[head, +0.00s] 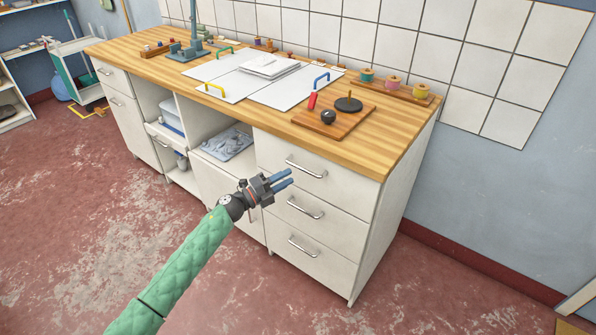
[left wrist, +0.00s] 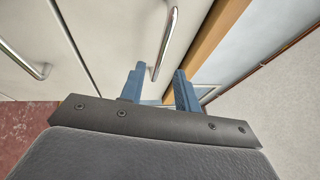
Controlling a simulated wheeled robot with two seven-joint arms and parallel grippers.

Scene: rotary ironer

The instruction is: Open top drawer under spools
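The white top drawer (head: 345,190) lies under the wooden counter end where the spools (head: 393,82) stand in a row at the back. Its front is shut flush, with a silver bar handle (head: 306,170). The left wrist view shows this handle (left wrist: 165,45) upright in the picture, ahead of the fingers and lined up with the gap between them. My left gripper (head: 287,179) has blue fingers, spread apart and empty; it is in front of the top drawer, just below and left of the handle. The fingers (left wrist: 158,85) do not visibly enclose the handle. My right gripper is out of view.
Two more drawers with handles (head: 305,208) sit below. The wooden counter (head: 368,148) juts just above the top drawer. A board (head: 318,123) with a black knob and white panels rest on it. Open shelves are to the left. The red floor (head: 120,220) in front is clear.

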